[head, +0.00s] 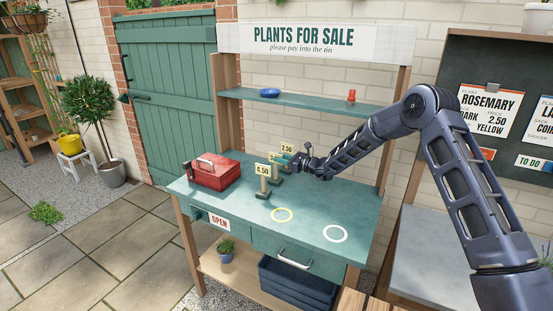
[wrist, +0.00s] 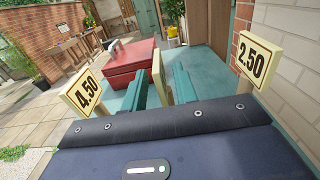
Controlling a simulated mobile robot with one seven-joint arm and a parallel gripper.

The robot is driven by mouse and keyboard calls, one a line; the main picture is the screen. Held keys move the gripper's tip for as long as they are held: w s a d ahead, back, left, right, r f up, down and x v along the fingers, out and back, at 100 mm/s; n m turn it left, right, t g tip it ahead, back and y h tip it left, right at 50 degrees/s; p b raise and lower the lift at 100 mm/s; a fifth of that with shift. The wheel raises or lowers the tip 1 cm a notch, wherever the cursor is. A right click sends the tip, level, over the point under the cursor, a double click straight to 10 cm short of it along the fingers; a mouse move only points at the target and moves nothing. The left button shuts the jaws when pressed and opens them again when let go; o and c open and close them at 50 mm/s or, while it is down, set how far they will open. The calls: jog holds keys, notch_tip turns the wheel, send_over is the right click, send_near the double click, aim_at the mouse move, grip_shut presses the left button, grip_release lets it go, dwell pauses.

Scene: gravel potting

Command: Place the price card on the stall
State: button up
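The stall (head: 315,195) has a teal top. A 4.50 price card (head: 263,170) stands upright on a post there; it also shows left of my fingers in the wrist view (wrist: 87,93). A 2.50 price card (head: 287,148) stands behind and shows right of my fingers in the wrist view (wrist: 253,60). A third cream card (wrist: 157,72) appears edge-on between my fingers; its face and lower part are hidden. My gripper (wrist: 160,88) is low over the stall between the two numbered cards. Its teal fingers are apart, with gaps visible beside the middle card.
A red cash box (head: 214,171) sits on the stall's left end. A yellow ring (head: 282,221) and a white ring (head: 335,241) mark the top's front and right. A shelf (head: 310,103) above holds a blue dish (head: 269,93) and a red item (head: 351,96). The right part is clear.

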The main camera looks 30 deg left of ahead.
jog(key=d, duration=0.9)
jog(key=shift+d, duration=0.15)
jog(key=shift+r, duration=0.1)
jog(key=s+d+r+n+g+h, duration=0.1)
jog(key=s+d+r+n+h, duration=0.2)
jog(key=d+r, duration=0.45)
jog(key=s+d+r+n+h, duration=0.25)
jog(key=d+r+n, duration=0.25)
jog(key=d, duration=0.6)
jog(key=s+d+r+n+g+h, duration=0.1)
jog(key=s+d+r+n, duration=0.3)
jog(key=d+r, duration=0.45)
jog(key=s+d+n+t+h, duration=0.2)
jog(key=s+d, duration=0.5)
jog(key=d, duration=0.6)
jog(key=s+d+r+n+t+h, duration=0.1)
jog(key=s+d+h, duration=0.4)
jog(key=d, duration=0.9)
jog(key=s+d+n+t+h, duration=0.3)
jog(key=s+d, duration=0.6)
jog(key=d, duration=0.5)
jog(key=shift+r+t+h, duration=0.25)
jog(key=shift+t+h, duration=0.05)
jog(key=shift+h, duration=0.45)
